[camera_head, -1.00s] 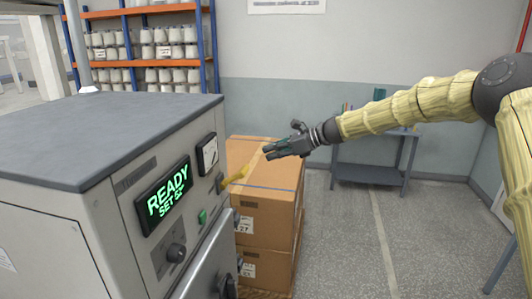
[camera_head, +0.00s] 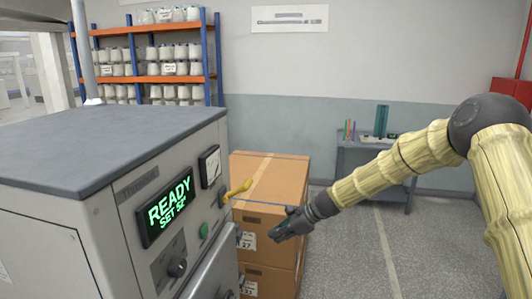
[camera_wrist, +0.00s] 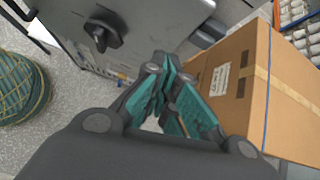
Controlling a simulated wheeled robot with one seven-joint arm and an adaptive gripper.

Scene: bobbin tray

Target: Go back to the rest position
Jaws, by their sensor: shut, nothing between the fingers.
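My gripper (camera_head: 282,228) is at the end of my yellow-sleeved arm, in front of the stacked cardboard boxes (camera_head: 262,185) in the head view. In the wrist view my gripper (camera_wrist: 162,82) has its teal-lined fingers drawn together with nothing between them. It hangs in the air, apart from the grey machine (camera_head: 110,150) on its left. The machine's green display (camera_head: 166,205) reads READY and SET 52, the last sign hard to read.
A yellow lever (camera_head: 238,190) sticks out from the machine. In the wrist view a black knob (camera_wrist: 102,36) is ahead and a green wound bobbin (camera_wrist: 20,88) is at left. A small grey table (camera_head: 352,165) stands by the wall. Floor at right is clear.

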